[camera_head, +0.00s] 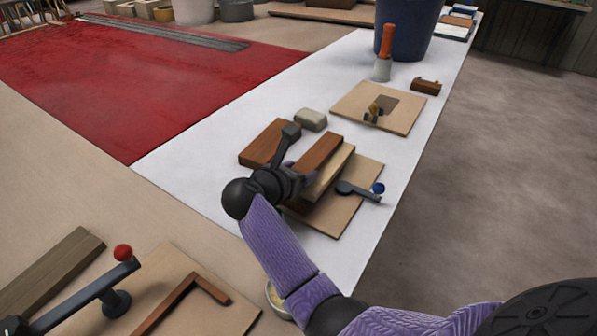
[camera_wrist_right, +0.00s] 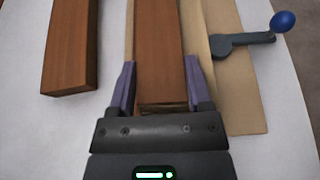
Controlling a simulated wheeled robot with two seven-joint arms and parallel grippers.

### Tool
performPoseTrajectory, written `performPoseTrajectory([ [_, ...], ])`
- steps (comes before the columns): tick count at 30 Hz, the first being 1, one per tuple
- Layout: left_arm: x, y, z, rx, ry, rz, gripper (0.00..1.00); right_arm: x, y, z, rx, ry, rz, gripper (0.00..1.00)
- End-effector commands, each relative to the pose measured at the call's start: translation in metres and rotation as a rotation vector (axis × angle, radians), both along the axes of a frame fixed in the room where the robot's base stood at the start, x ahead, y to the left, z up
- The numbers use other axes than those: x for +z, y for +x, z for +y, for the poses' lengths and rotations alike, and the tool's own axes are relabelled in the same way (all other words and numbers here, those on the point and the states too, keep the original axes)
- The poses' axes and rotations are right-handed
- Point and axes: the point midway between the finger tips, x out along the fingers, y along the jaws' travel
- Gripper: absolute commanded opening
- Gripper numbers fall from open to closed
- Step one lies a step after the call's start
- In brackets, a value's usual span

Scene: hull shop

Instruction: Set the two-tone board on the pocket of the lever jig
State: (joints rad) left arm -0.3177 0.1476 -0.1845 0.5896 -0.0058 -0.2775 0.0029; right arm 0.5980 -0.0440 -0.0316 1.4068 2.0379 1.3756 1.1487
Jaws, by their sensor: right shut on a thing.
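My right gripper (camera_wrist_right: 158,85) is shut on the two-tone board (camera_wrist_right: 160,45), its purple fingers at the board's two sides. The board's brown top (camera_head: 320,152) also shows in the head view, with a pale strip (camera_head: 334,172) along its right side; I cannot tell if this strip is part of the board. The board is over the plywood base of the lever jig (camera_head: 345,208), whose dark lever with a blue knob (camera_head: 378,187) stands to the right. The pocket is hidden, and I cannot tell whether the board touches the base. My left gripper is not in view.
Further back are a plywood plate with a dark square (camera_head: 400,117), a small brown block (camera_head: 426,86) and an orange-handled tool (camera_head: 384,60). A red-knobbed lever (camera_head: 123,253) is front left.

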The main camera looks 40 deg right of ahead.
Motion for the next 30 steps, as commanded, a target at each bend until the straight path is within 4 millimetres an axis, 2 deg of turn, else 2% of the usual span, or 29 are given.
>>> performPoseTrajectory([
  [13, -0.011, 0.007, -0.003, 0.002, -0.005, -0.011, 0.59, -0.012, 0.000, 0.000, 0.000, 0.000, 0.001, 0.00],
  [14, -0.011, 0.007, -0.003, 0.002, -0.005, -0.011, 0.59, -0.012, 0.000, 0.000, -0.001, 0.000, 0.002, 0.69],
  [18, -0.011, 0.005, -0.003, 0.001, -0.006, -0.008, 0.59, -0.012, 0.000, 0.000, 0.000, 0.001, 0.001, 0.98],
  [26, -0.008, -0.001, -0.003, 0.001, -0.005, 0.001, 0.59, -0.010, 0.000, 0.000, 0.000, 0.000, 0.000, 1.00],
  [30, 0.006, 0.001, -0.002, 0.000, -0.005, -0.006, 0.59, 0.008, 0.000, 0.001, 0.001, 0.000, -0.003, 1.00],
])
